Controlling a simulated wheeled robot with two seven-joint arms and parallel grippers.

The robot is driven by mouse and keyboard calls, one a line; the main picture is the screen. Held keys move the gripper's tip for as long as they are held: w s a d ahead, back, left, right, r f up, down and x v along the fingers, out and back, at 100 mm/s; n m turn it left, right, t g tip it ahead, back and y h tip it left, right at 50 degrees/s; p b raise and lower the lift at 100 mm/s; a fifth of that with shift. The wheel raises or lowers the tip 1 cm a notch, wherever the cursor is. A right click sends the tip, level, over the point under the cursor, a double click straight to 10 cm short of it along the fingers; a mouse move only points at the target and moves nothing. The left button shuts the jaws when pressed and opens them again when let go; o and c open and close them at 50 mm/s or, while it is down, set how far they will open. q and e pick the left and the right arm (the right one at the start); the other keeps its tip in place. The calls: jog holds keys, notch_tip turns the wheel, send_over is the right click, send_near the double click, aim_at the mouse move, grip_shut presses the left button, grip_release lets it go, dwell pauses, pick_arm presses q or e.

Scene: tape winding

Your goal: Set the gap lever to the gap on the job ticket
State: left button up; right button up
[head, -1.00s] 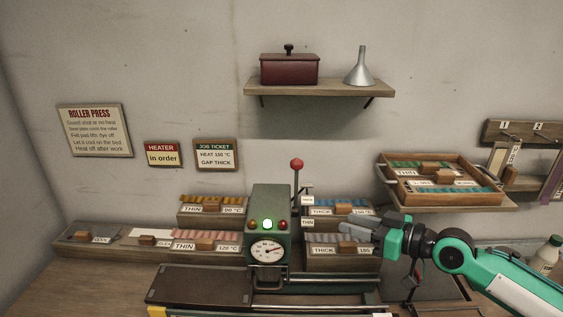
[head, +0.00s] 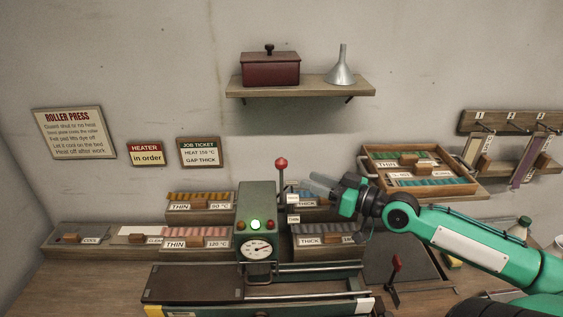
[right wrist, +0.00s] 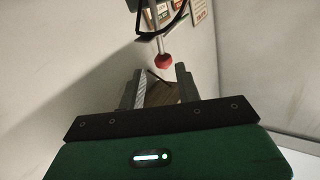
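The gap lever (head: 281,164) has a red ball on a thin rod and stands nearly upright behind the green press (head: 257,220). Its red knob also shows in the right wrist view (right wrist: 164,61), just beyond my fingers. Small plates sit right of the rod; the lower plate (head: 293,219) reads THIN, the upper is too small to read. The job ticket (head: 200,153) on the wall reads GAP THICK, with a heat line of about 150 °C. My right gripper (head: 317,187) is open and empty, right of the lever and apart from it. My left gripper is not in view.
Trays of coloured pieces (head: 190,232) stand left and right behind the press. Another red-topped lever (head: 396,265) stands at the press's right. A shelf (head: 300,87) with a box and funnel hangs above. A wooden tray (head: 420,170) and hooks are at right.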

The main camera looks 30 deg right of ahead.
aim_at(281, 170)
jog(key=shift+p+x, duration=3.15)
jog(key=shift+x, duration=1.6)
jog(key=shift+a, duration=0.1)
jog(key=shift+c, duration=0.4)
grip_shut()
